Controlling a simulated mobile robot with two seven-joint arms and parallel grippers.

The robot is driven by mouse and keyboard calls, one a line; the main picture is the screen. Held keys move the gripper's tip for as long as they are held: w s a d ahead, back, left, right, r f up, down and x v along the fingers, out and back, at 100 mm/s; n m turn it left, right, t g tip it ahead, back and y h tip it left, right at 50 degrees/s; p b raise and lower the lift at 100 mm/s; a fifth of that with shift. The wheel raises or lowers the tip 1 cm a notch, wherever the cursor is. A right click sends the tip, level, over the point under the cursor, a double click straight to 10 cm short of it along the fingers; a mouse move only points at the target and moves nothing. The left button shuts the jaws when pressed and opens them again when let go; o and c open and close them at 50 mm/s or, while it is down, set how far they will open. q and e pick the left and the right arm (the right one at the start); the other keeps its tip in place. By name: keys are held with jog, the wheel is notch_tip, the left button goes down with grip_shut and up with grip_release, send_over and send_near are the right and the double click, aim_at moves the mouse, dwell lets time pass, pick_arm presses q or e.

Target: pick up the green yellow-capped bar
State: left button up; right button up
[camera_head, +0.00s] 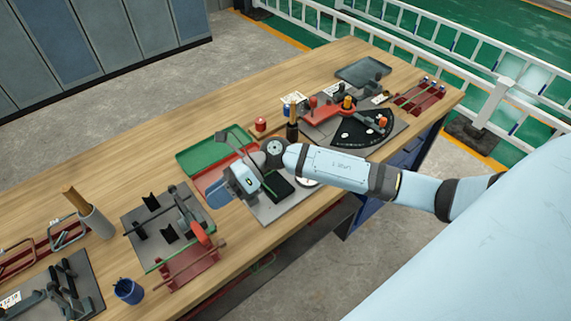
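My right arm reaches in from the right, and its gripper (240,184) is low over the middle of the bench, above the front of a grey plate. The fingers are small and partly hidden by the gripper body, so I cannot tell whether they are open or shut, or hold anything. I cannot clearly make out a green bar with a yellow cap. A thin green line (167,261) shows at the front of the dark plate, beside the red rack (190,270); no yellow cap is discernible on it. My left gripper is not in view.
The wooden bench (130,180) carries a green tray (203,155) behind my gripper, a dark fixture plate (143,222) to its left and a blue cup (128,291) at the front. A red rack of bars (419,95) stands far right. Bare wood lies at the back left.

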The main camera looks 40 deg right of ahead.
jog(key=w+d+n+h+b, duration=0.1)
jog(key=w+d+n+h, duration=0.2)
jog(key=d+h, duration=0.35)
jog(key=w+d+n+h+b, duration=0.15)
jog(key=w+d+h, duration=0.25)
jog(key=d, duration=0.6)
jog(key=w+d+n+h, duration=0.3)
jog(key=d+n+h, duration=0.15)
jog(key=d, duration=0.45)
jog(key=shift+m, duration=0.4)
jog(key=f, duration=0.3)
jog(key=f+p, duration=0.1)
jog(key=f, duration=0.5)
jog(key=shift+s+a, duration=0.1)
jog(key=shift+a, duration=0.15)
notch_tip(320, 180, down, 5)
jog(key=shift+p, duration=0.9)
grip_shut()
